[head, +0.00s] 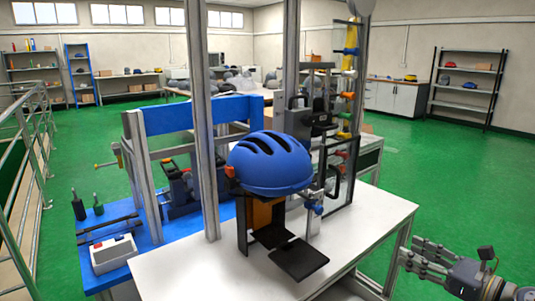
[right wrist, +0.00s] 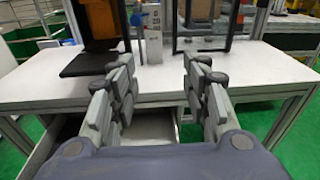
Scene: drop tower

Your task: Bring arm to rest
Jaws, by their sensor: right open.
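My right gripper (head: 424,257) is at the lower right in the head view, to the right of the white table (head: 190,277) and apart from it. In the right wrist view its two fingers (right wrist: 153,85) are spread apart with nothing between them, facing the table's front edge. My left gripper is not in view. A blue helmet (head: 270,163) sits on the drop tower (head: 202,120) above the white table, held up on a stand with a black plate (head: 299,259) in front of it.
A blue bench (head: 150,247) with a grey control box (head: 113,253) adjoins the white table on the left. In the right wrist view an open drawer (right wrist: 152,133) shows under the tabletop (right wrist: 262,68). Green floor (head: 470,190) is clear to the right.

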